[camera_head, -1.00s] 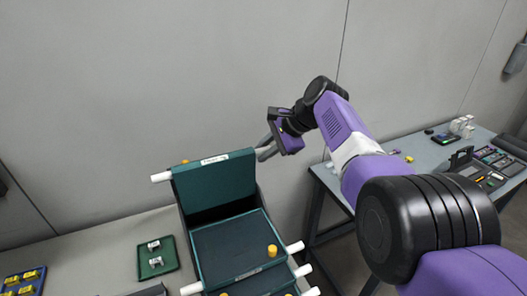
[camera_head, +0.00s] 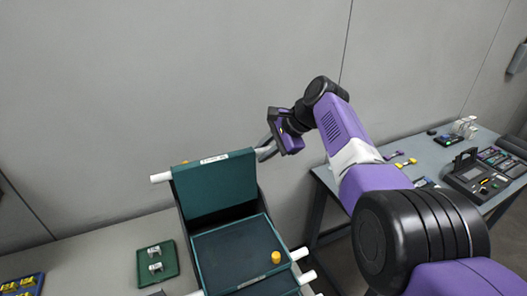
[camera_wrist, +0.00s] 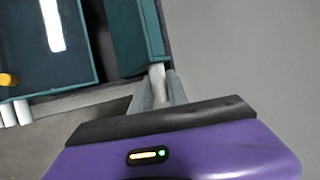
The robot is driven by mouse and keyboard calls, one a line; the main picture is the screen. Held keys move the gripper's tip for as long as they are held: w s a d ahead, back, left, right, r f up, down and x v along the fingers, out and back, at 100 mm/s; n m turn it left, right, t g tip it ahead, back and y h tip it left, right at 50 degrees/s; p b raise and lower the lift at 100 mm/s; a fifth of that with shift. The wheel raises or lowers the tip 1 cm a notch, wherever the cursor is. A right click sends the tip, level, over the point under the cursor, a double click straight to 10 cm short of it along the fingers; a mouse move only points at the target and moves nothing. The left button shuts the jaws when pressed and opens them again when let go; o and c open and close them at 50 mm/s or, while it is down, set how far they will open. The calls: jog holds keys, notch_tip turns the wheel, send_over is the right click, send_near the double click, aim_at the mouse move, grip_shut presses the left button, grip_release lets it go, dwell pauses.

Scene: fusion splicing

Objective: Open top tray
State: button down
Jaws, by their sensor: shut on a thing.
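The top tray (camera_head: 214,187) is a dark green panel, tilted up steeply at the top of the tray stack, with a white label on its upper edge. A white peg sticks out from each side of that edge. My gripper (camera_head: 266,151) is at the right end of this edge. In the wrist view, my gripper (camera_wrist: 160,92) is shut on the white right peg (camera_wrist: 157,73) of the tray. The peg is largely covered by the fingers. A lower tray (camera_head: 238,256) lies flatter below, with a yellow knob (camera_head: 276,257) on it.
A small green tray (camera_head: 157,263) with white pieces and a blue tray (camera_head: 22,284) with yellow pieces lie on the left table. A grey table (camera_head: 435,155) with a splicing device (camera_head: 481,178) stands at right. The wall is close behind.

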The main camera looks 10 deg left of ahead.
dwell(0.3)
jog(key=c, duration=1.6)
grip_release()
jog(key=shift+o, duration=0.2)
jog(key=v, duration=0.7)
jog(key=shift+d+r, duration=0.2)
jog(key=shift+r, duration=0.1)
